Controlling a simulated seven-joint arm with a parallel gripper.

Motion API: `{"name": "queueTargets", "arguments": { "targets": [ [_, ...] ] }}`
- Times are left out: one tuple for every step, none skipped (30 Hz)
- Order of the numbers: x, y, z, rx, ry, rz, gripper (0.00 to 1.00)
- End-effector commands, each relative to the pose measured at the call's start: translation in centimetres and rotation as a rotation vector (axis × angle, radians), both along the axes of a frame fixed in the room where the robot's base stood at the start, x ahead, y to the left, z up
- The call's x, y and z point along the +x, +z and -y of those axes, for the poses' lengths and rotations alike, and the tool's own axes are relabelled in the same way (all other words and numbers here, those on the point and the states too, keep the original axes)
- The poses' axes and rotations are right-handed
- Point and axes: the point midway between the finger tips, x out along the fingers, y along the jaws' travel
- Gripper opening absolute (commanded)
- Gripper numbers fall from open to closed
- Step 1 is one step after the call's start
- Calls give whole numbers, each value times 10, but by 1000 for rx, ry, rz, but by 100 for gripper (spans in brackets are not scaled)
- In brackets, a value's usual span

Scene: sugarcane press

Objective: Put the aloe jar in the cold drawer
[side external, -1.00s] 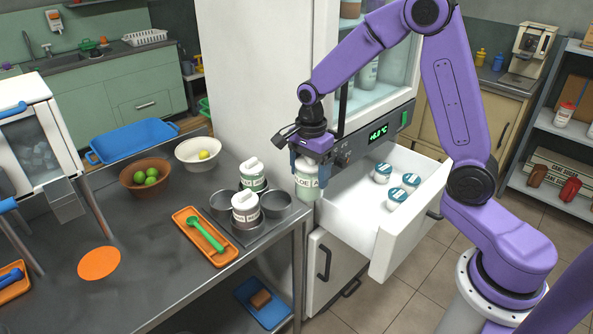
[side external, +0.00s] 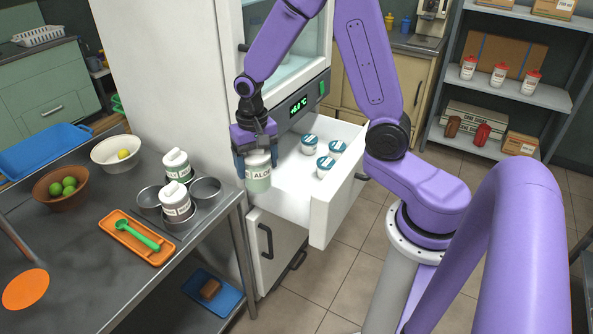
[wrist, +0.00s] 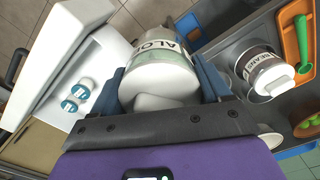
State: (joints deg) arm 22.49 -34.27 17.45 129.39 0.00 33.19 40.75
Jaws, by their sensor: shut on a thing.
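The aloe jar (side external: 258,172) is a pale green and white jar with a label reading ALOE. My gripper (side external: 257,160) is shut on it and holds it upright at the left edge of the open cold drawer. In the wrist view the jar (wrist: 165,72) sits between my blue fingers. The white cold drawer (side external: 322,208) is pulled out below a fridge cabinet with a green display. Several small white tubs with blue lids (side external: 325,166) stand inside the drawer, toward its right and middle. The drawer floor nearest the jar looks bare.
A metal rack of round cups (side external: 205,190) on the steel table holds two lidded jars (side external: 176,202). An orange tray (side external: 138,238) with a green spoon lies beside it. The fridge cabinet (side external: 165,80) stands behind the drawer. A blue tray (side external: 215,293) is on a lower shelf.

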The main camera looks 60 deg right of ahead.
Motion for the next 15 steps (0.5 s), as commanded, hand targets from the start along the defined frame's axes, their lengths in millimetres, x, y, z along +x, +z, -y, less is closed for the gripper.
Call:
{"name": "queueTargets", "arguments": {
  "targets": [
    [-2,-2,2,0,51,0,29],
    [-3,-3,3,0,83,1,29],
    [-5,-4,5,0,122,0,29],
    [-6,-6,7,0,150,0,29],
    [-7,-7,9,1,176,-1,29],
    [-8,-9,11,0,208,0,29],
    [-9,-10,14,0,230,0,29],
    [-10,-12,17,0,249,-1,29],
    [-11,-16,23,0,269,-2,29],
    [-11,-21,31,0,270,-4,29],
    [-10,-25,39,0,252,-4,29],
    [-8,-30,48,0,215,-4,29],
    [-7,-34,54,1,183,-3,29],
    [-5,-37,60,0,147,-2,29],
    [-3,-42,69,0,93,-2,29]
  ]
}}
